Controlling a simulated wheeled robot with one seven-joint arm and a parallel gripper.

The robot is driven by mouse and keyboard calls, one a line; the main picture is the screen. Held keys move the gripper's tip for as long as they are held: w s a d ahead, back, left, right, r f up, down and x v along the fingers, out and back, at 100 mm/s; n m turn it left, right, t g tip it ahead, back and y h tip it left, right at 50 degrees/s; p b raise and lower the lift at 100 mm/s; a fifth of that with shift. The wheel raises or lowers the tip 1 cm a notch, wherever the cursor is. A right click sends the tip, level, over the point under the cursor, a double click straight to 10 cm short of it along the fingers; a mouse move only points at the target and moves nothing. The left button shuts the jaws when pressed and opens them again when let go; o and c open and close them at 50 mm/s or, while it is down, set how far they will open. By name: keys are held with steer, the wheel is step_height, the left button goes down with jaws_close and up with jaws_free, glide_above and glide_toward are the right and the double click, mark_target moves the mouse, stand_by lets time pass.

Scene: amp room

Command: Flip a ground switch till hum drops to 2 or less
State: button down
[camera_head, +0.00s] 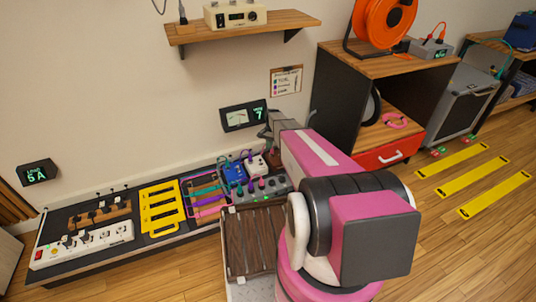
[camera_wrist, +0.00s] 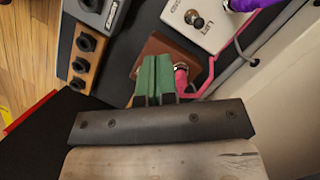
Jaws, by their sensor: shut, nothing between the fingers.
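The hum meter (camera_head: 243,115) hangs on the wall behind the bench and reads 7 in green. My gripper (camera_wrist: 153,80) shows green fingertips in the wrist view, shut and empty. The tips are over a brown box (camera_wrist: 165,50), beside a plug on a pink cable (camera_wrist: 185,80); I cannot tell whether they touch it. A white box (camera_wrist: 208,22) with a round metal control is just beyond; it also shows in the head view (camera_head: 256,164), beside a blue box (camera_head: 234,173). I cannot make out which part is a ground switch. My arm hides the fingers in the head view.
A white power strip (camera_head: 82,244), a yellow rack (camera_head: 161,208) and coloured cables (camera_head: 207,196) crowd the bench. A wall display (camera_head: 37,172) reads 5 A. A wooden cabinet (camera_head: 375,64) stands right of my arm. Yellow floor strips (camera_head: 447,177) lie at the right.

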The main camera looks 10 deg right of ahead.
steer(key=shift+w+v, duration=0.1)
steer(key=shift+v, duration=0.95)
steer(key=shift+w+v, duration=0.15)
steer(key=shift+v, duration=0.9)
steer(key=shift+f, duration=0.1)
steer(key=s+a+r+n+t, duration=0.1)
steer(key=s+r+n, duration=0.1)
steer(key=s+r, duration=0.4)
steer(key=s+a+r+n+t+h, duration=0.1)
steer(key=s+r, duration=0.6)
steer(key=s, duration=0.7)
steer(key=s+a+r+n+t, duration=0.1)
steer(key=s+a+r+n, duration=0.2)
steer(key=s+r, duration=0.3)
steer(key=s+n, duration=0.1)
steer(key=s, duration=0.3)
steer(key=shift+s+a+r+n+h, duration=0.15)
steer(key=shift+s+r+n+h, duration=0.15)
steer(key=shift+h, duration=0.1)
